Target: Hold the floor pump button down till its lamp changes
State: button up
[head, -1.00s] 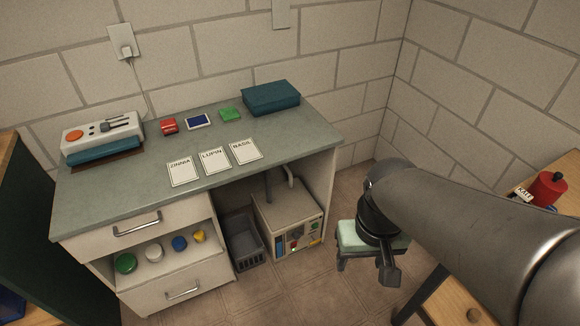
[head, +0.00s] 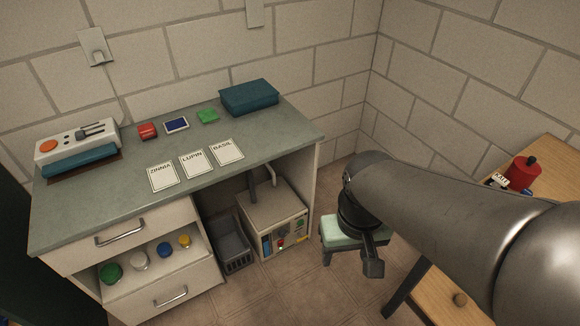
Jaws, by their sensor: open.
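The floor pump (head: 270,212) is a pale box on the floor under the right end of the workbench, with pipes rising from its top. Its front panel (head: 285,237) carries small coloured controls, among them a red one and a small yellow light low down. They are too small to tell the button from the lamp for sure. My gripper (head: 372,268) hangs at the end of my arm, right of the pump and apart from it, in front of a stool. It is open, and nothing shows in it.
A stool with a pale green seat (head: 340,232) stands right of the pump. A grey crate (head: 231,247) stands left of it. The workbench top (head: 110,205) overhangs both. A wooden table (head: 450,290) stands at the right. Floor in front of the pump is clear.

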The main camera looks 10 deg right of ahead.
jog(key=shift+c, duration=0.4)
grip_shut()
dwell(1.5)
